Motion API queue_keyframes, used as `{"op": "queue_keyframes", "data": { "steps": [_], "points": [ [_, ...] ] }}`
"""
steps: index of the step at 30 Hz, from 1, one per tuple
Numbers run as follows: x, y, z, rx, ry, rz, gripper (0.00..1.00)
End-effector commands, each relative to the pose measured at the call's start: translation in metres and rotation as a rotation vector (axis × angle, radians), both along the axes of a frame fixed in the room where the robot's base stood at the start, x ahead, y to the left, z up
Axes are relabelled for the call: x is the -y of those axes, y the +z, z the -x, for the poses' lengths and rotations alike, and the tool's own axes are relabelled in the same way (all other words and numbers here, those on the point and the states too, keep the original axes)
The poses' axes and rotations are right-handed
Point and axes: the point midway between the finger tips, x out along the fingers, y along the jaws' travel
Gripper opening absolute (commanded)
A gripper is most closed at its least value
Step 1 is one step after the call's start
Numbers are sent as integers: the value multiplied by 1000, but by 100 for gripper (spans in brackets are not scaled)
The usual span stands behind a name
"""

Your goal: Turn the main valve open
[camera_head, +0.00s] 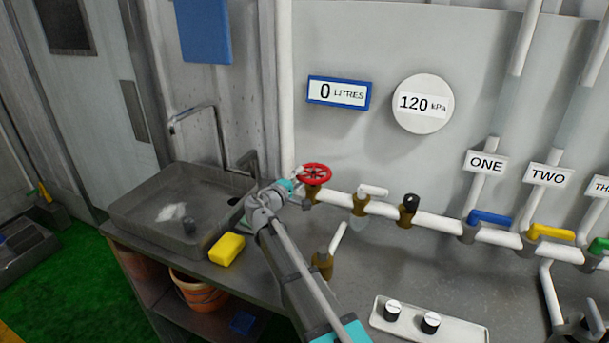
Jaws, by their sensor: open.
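The main valve appears to be the red handwheel (315,172), on a brass body at the left end of the white pipe (333,196). My gripper (303,196) is just left of the handwheel and slightly below it, at the end of my arm, which reaches up from the bottom of the view. The gripper is small and partly hidden by my wrist, and I see nothing held in it. I cannot tell whether its fingers touch the wheel or the valve body.
Along the pipe are a white-handled valve (373,190), a black knob (411,203), and blue (489,217) and yellow (552,233) levers. Displays read 0 litres (339,93) and 120 kPa (422,104). A sink (133,213), yellow sponge (227,249) and tray (454,334) are on the bench.

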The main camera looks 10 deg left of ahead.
Motion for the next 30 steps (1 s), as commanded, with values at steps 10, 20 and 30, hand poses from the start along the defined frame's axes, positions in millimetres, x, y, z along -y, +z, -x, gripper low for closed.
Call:
{"op": "queue_keyframes", "data": {
  "steps": [10, 20, 30],
  "points": [
    [11, 0, -29, 0, 0, 0, 60],
    [11, 0, -30, 0, 2, 0, 60],
    [11, 0, -30, 0, 2, 0, 4]
  ]
}}
